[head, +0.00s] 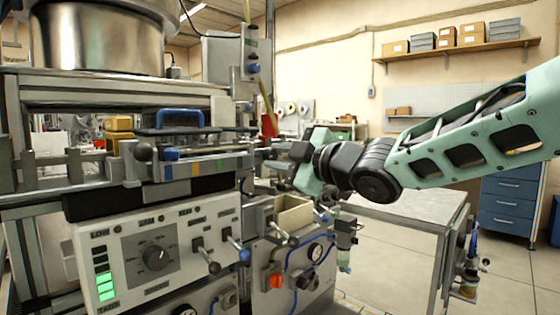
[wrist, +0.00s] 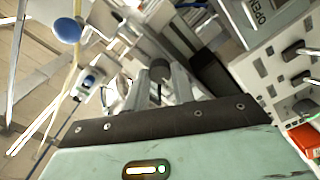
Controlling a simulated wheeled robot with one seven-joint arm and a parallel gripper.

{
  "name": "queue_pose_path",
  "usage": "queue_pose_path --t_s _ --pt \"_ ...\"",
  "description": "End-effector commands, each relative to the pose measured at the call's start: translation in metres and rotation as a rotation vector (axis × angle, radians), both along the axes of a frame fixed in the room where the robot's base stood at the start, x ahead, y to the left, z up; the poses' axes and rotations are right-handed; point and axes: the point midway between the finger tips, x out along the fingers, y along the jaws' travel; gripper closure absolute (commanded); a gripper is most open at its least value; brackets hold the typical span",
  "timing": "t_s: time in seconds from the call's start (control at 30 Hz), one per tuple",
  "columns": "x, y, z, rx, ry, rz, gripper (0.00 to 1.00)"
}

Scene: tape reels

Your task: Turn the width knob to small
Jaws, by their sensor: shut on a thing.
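My gripper (head: 278,153) is at the right end of the machine's rail assembly, reaching in from the right. In the wrist view, its fingers (wrist: 160,88) are closed around a dark round knob (wrist: 160,69), seen almost end-on. The fingers cover part of the knob, and no label or pointer on it can be read.
A white control panel (head: 112,240) with a black dial (head: 155,257) and levers is below left. A black ball handle (head: 143,152) and a blue knob (head: 171,154) stick out above it. An open bin (head: 293,214) sits below my gripper.

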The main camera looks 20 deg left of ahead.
Motion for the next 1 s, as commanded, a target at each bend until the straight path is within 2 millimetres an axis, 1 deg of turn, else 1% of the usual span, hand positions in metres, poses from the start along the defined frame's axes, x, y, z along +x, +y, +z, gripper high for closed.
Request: queue_pose_path --t_s 0.33,0.37,0.4,0.43,0.77,0.87,0.97,1.0 --pt "0.000 0.000 -0.002 -0.005 0.000 -0.001 0.98" --pt "0.000 0.000 -0.002 -0.005 0.000 -0.001 0.72" --pt "0.000 0.000 -0.002 -0.005 0.000 -0.001 0.61" --pt "0.000 0.000 -0.002 -0.005 0.000 -0.001 0.53" --pt "-0.001 -0.002 0.000 -0.002 -0.001 0.000 0.53" --pt "-0.003 -0.010 0.000 -0.001 -0.002 -0.001 0.53" --pt "-0.009 -0.025 0.000 -0.003 -0.002 -0.003 0.53" --pt "-0.013 -0.033 0.000 -0.003 -0.002 -0.003 0.53"
